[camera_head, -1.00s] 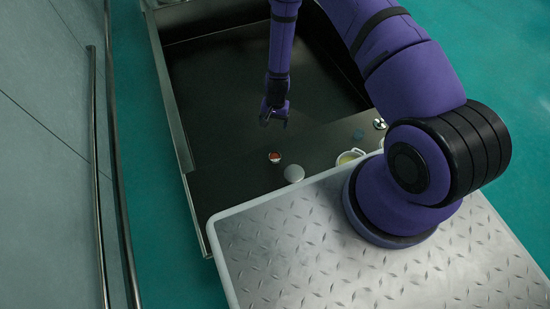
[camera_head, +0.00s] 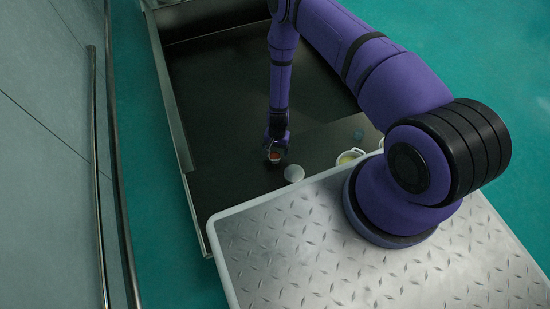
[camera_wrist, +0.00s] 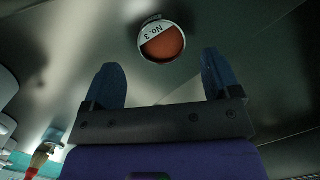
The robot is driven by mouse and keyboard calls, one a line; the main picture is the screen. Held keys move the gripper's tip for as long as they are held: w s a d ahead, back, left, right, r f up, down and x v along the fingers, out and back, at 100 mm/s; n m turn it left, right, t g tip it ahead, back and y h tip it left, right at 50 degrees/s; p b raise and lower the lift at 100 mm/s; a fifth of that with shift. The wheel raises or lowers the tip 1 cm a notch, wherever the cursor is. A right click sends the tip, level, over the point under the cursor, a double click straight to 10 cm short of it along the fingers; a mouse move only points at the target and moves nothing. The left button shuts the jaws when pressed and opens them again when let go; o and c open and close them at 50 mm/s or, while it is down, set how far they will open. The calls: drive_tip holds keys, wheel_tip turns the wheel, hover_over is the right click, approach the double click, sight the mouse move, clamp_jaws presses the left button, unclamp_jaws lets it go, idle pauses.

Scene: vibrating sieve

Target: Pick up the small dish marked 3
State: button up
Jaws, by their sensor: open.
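The small dish marked "No. 3" (camera_wrist: 163,42) is round and white-rimmed with reddish-orange contents. In the head view my gripper (camera_head: 275,150) is low over the dark surface at the dish. I cannot tell whether a finger touches it.
A white round item (camera_head: 294,173) sits close to the right and nearer the front.

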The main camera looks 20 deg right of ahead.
sight(275, 159)
drive_tip(key=f, duration=0.4)
drive_tip(key=shift+s+a+f, duration=0.1)
drive_tip(key=shift+s+a, duration=0.15)
drive_tip(key=shift+a, duration=0.05)
drive_tip(key=c, duration=1)
